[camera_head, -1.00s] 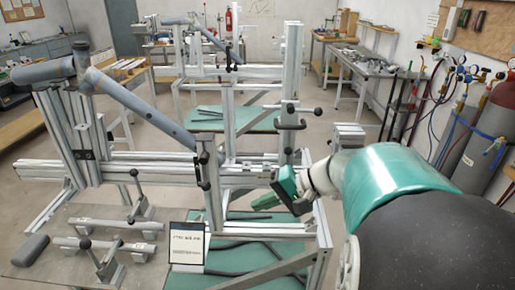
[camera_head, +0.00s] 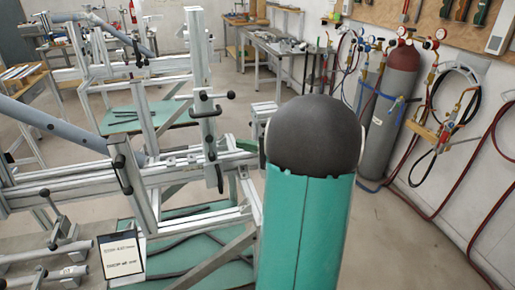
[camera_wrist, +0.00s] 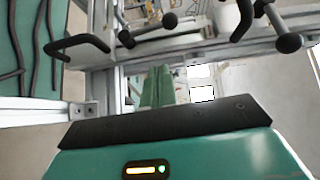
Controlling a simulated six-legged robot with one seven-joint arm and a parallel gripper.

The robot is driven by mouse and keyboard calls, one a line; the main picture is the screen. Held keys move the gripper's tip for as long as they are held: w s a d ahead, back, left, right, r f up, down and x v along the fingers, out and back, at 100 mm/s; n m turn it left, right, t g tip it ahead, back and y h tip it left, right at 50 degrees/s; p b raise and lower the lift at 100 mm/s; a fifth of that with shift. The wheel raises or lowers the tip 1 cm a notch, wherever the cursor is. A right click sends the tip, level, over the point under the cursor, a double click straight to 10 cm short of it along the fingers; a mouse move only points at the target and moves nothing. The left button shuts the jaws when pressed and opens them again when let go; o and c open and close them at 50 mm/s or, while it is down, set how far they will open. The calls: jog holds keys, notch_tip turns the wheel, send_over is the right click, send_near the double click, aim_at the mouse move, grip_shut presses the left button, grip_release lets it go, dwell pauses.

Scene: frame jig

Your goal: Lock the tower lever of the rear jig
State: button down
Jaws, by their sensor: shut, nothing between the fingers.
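An aluminium jig frame with a tall tower post (camera_head: 197,60) stands left of my arm in the head view. A black-knobbed lever (camera_head: 208,97) juts sideways from the tower, and a long dark handle (camera_head: 218,178) hangs lower on it. A similar jig frame (camera_head: 137,62) stands farther back. I cannot tell the levers' lock states. In the wrist view, my gripper's green fingers (camera_wrist: 157,72) are together and empty. A curved black handle (camera_wrist: 78,44) and ball-ended levers (camera_wrist: 150,30) (camera_wrist: 288,42) lie beyond them, apart from the fingers. In the head view my arm mostly hides the gripper.
A sign card (camera_head: 121,255) stands at the jig's front, beside clamps (camera_head: 45,275) on a bench. Green mats (camera_head: 190,250) with dark rods lie under the frames. Gas cylinders (camera_head: 393,95) and hoses line the right wall. The floor (camera_head: 400,235) right of my arm is clear.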

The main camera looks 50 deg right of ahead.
aim_at(211, 148)
jog(key=w+a, duration=0.4)
jog(key=shift+w, duration=0.35)
jog(key=shift+f, duration=0.15)
